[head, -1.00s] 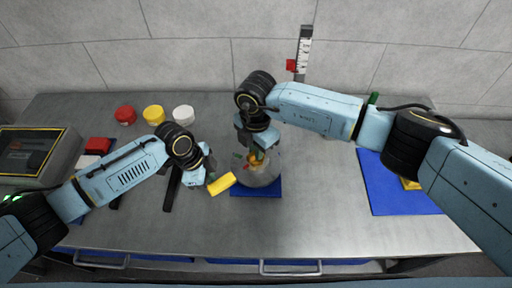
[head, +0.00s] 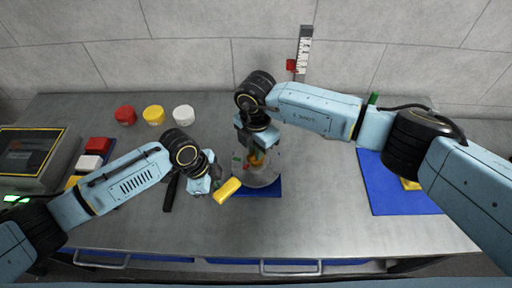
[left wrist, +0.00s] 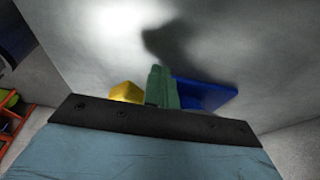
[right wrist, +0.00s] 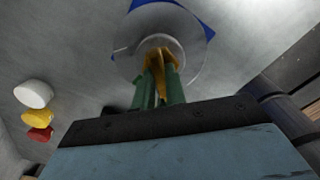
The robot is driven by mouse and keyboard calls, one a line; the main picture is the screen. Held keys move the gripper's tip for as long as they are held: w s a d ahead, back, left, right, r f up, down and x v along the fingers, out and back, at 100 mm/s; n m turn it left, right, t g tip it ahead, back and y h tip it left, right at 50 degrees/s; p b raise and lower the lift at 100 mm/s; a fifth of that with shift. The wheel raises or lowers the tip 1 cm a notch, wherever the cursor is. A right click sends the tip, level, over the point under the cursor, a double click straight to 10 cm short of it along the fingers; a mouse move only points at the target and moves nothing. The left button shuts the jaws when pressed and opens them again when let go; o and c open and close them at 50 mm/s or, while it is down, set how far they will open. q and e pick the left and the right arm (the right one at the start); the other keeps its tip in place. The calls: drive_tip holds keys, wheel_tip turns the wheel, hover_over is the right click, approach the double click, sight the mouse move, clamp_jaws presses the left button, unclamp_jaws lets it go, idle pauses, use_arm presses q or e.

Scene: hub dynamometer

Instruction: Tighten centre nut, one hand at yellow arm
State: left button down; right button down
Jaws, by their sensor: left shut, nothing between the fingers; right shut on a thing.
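The hub (head: 262,178) is a round, clear-grey disc on a blue mat (head: 268,189) in mid-table. The gold centre nut (right wrist: 158,60) stands at the disc's middle in the right wrist view. My right gripper (right wrist: 160,88) is shut on it from above, its green fingers either side. The yellow arm (head: 227,191) sticks out at the disc's left front. My left gripper (head: 216,183) is beside its left end, shut and empty. In the left wrist view the green fingers (left wrist: 160,88) are together, with yellow (left wrist: 127,91) just left of them; I cannot tell whether they touch.
Red (head: 125,115), yellow (head: 154,115) and white (head: 183,114) round pieces stand at the back left. A grey console (head: 30,158) is at the far left. A larger blue mat (head: 392,190) lies at right. The front middle table is clear.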

sight(226, 193)
use_arm(q)
drive_tip(key=shift+s+d, duration=0.15)
drive_tip(key=shift+s, duration=0.1)
drive_tip(key=shift+s+d, duration=0.95)
drive_tip(key=shift+d, duration=0.2)
drive_tip(key=shift+d, duration=0.1)
drive_tip(key=shift+s+d, duration=0.35)
drive_tip(key=shift+d, duration=0.15)
drive_tip(key=shift+s+d, duration=0.35)
drive_tip(key=shift+d, duration=0.35)
use_arm(e)
drive_tip(key=shift+r, duration=0.1)
